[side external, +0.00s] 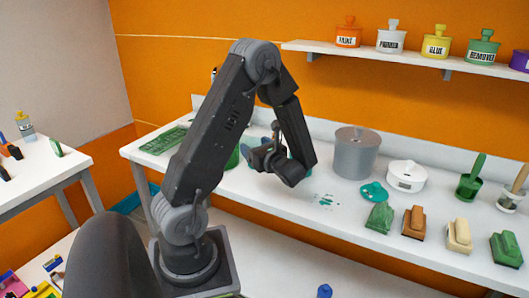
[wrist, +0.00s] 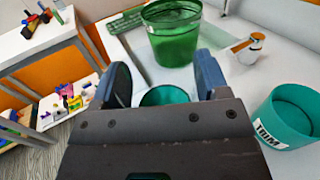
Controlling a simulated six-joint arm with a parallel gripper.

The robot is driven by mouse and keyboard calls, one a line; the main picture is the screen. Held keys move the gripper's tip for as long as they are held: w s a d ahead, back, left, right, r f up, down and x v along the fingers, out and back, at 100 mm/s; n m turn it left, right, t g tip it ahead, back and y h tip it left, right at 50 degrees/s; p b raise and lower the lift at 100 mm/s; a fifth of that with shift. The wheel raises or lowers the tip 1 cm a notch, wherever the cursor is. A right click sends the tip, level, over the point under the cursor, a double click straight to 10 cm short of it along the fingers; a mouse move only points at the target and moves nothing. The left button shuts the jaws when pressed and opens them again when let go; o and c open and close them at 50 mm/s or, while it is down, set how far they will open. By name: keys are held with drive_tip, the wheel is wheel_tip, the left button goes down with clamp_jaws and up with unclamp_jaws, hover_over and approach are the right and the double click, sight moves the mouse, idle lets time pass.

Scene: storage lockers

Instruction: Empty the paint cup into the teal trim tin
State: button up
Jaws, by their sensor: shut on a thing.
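My gripper (side external: 266,155) is above the white bench in the side view. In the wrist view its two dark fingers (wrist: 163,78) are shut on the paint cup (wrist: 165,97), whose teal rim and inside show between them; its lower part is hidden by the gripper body. The teal trim tin (wrist: 290,118), labelled TRIM, stands open on the bench to the right of my gripper in the wrist view. The cup is apart from the tin. In the side view my gripper and arm mostly hide both.
A green see-through bucket (wrist: 173,38) stands beyond the cup. A grey lidded pot (side external: 356,155), white container (side external: 406,177), teal lid (side external: 373,191) and several blocks (side external: 413,221) occupy the bench's right side. Teal splashes (side external: 325,200) mark the bench. A shelf (side external: 420,60) holds labelled jars.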

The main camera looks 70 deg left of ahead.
drive_tip(key=shift+s+a+r, duration=0.35)
drive_tip(key=shift+s+r, duration=0.2)
drive_tip(key=shift+s, duration=0.25)
drive_tip(key=w+a+f, duration=0.1)
drive_tip(key=w+f, duration=0.1)
drive_tip(key=f, duration=0.1)
drive_tip(key=w+a+f, duration=0.1)
drive_tip(key=w+f, duration=0.2)
drive_tip(key=w+a+f, duration=0.1)
drive_tip(key=w+f, duration=0.1)
drive_tip(key=shift+w+a+f, duration=0.15)
drive_tip(key=shift+a+f, duration=0.05)
drive_tip(key=shift+f, duration=0.2)
drive_tip(key=shift+w+r, duration=0.1)
drive_tip(key=shift+w+a+r+m, duration=0.1)
drive_tip(key=shift+w+r+m, duration=0.15)
drive_tip(key=shift+w+m, duration=0.55)
drive_tip(key=w+r+m+y, duration=0.1)
drive_tip(key=w+r+m, duration=0.3)
drive_tip(key=r+m, duration=0.1)
drive_tip(key=shift+w+a+m, duration=0.15)
drive_tip(key=shift+a+m, duration=0.25)
drive_tip(key=shift+m, duration=0.5)
drive_tip(key=shift+w+r+m+t, duration=0.15)
drive_tip(key=shift+w+r+m, duration=0.1)
drive_tip(key=shift+m, duration=0.55)
drive_tip(key=shift+w+r+m+t, duration=0.15)
drive_tip(key=shift+r+m, duration=0.1)
drive_tip(key=shift+m, duration=0.55)
